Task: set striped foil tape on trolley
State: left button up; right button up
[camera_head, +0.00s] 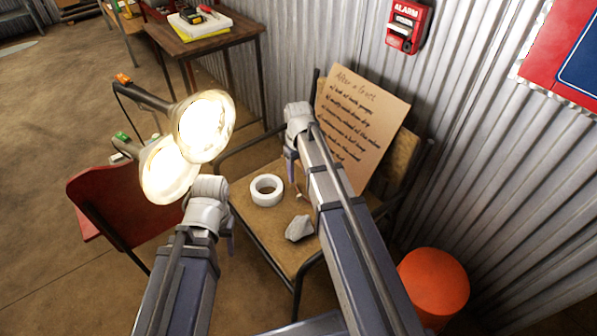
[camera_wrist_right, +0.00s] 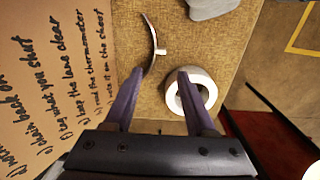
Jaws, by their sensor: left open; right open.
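A pale, thick roll of tape (camera_head: 256,190) lies flat on the seat of a chair (camera_head: 243,212); I cannot make out stripes on it. In the right wrist view the roll (camera_wrist_right: 211,88) is partly behind one finger. My right gripper (camera_head: 291,166) is open above the seat, just right of the roll in the head view; the right wrist view shows its spread fingers (camera_wrist_right: 158,88) with nothing held. My left gripper (camera_head: 231,238) is by the seat's left edge, open, its fingers mostly hidden by its wrist. I cannot identify a trolley in either view.
A grey lump (camera_head: 299,228) and a small curved item (camera_wrist_right: 151,45) share the seat. A handwritten cardboard sign (camera_head: 362,115) leans on the backrest. A lit lamp (camera_head: 205,125), red chair (camera_head: 95,205), orange stool (camera_head: 433,282) and cluttered table (camera_head: 215,43) stand around.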

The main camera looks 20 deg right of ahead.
jog(key=s+a+r, duration=0.1)
jog(key=s+a, duration=0.6)
jog(key=s, duration=0.2)
jog(key=s+a+r+h, duration=0.1)
jog(key=s+a, duration=0.6)
jog(key=s, duration=0.3)
jog(key=shift+a+p, duration=0.3)
jog(key=shift+p, duration=0.15)
jog(key=shift+c, duration=0.5)
jog(key=shift+s+d, duration=0.1)
